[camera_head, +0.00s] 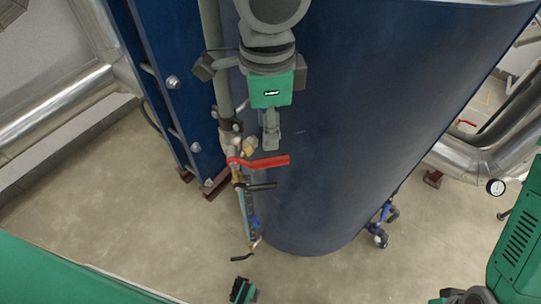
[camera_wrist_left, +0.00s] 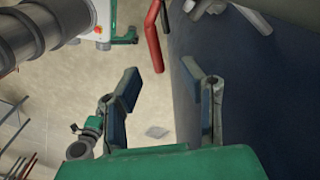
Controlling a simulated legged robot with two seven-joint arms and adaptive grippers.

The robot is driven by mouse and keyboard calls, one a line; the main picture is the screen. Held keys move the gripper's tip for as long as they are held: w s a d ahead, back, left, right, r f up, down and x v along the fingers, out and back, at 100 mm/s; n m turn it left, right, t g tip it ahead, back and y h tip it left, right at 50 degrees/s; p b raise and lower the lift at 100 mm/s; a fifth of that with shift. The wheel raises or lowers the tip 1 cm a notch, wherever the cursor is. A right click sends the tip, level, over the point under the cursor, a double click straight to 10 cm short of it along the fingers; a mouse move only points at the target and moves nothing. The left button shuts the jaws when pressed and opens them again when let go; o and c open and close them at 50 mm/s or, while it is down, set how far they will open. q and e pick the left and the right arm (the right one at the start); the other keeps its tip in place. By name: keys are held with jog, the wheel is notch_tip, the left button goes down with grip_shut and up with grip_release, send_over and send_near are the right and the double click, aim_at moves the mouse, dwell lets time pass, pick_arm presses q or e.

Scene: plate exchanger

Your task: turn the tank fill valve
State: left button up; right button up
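A valve with a red lever handle (camera_head: 265,161) sits on the vertical pipe beside the dark blue tank (camera_head: 360,90). The lever points right, across the pipe. A dark lever handle (camera_head: 260,186) sits just below it. No label shows which is the tank fill valve. My left gripper (camera_head: 271,134), with a green body, is just above the red lever in the head view, seen edge-on. In the left wrist view its fingers (camera_wrist_left: 166,95) are spread with nothing between the pads. A red lever (camera_wrist_left: 153,42) shows beyond them, apart from them.
A blue plate frame (camera_head: 165,85) with bolts stands left of the pipe. The tank wall (camera_wrist_left: 270,85) is close on the right of the gripper. A metal pipe (camera_head: 480,160) and a gauge (camera_head: 496,187) are at the right. Open floor (camera_head: 100,190) lies at the left.

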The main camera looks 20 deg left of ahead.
aim_at(279, 156)
pick_arm(q)
jog(key=d+f, duration=0.1)
jog(key=f, duration=0.1)
jog(key=d+f+b, duration=0.1)
jog(key=f, duration=0.2)
jog(key=d+f, duration=0.1)
jog(key=f, duration=0.1)
jog(key=shift+d+f+b, duration=0.15)
jog(key=shift+b, duration=0.15)
jog(key=shift+a+f, duration=0.45)
jog(key=shift+a, duration=0.95)
jog(key=shift+d, duration=0.2)
jog(key=c, duration=0.7)
jog(key=shift+d, duration=0.35)
grip_shut()
jog(key=shift+d, duration=0.3)
pick_arm(e)
jog(key=shift+d+f, duration=0.3)
jog(key=shift+f, duration=0.3)
jog(key=shift+d+f, duration=0.3)
jog(key=shift+f, duration=0.3)
